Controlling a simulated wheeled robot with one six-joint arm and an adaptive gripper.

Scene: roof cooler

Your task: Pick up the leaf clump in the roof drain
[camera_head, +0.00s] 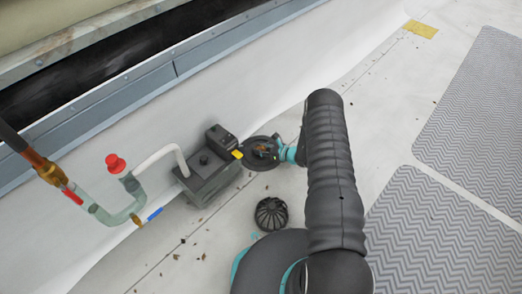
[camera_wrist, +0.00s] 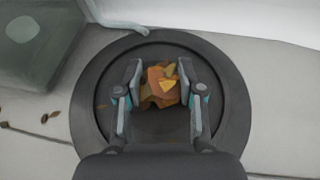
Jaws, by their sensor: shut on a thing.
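The leaf clump (camera_wrist: 160,85), orange, yellow and brown, sits between the two fingers of my gripper (camera_wrist: 163,92) in the wrist view. The fingers press on its left and right sides. The round dark roof drain (camera_wrist: 88,98) surrounds it below, and I cannot tell whether the clump is clear of the drain. In the head view the drain (camera_head: 259,163) lies beside the grey box, and my gripper (camera_head: 277,152) reaches over it from the right. The leaf clump (camera_head: 263,149) shows there only as a small orange-brown patch, partly hidden.
A black domed strainer (camera_head: 271,214) stands on the roof in front of the drain. A grey pump box (camera_head: 207,177) with pipes and a red knob (camera_head: 115,163) is on the left. Grey walkway mats (camera_head: 440,235) lie at right. Loose leaves (camera_wrist: 44,118) are scattered about.

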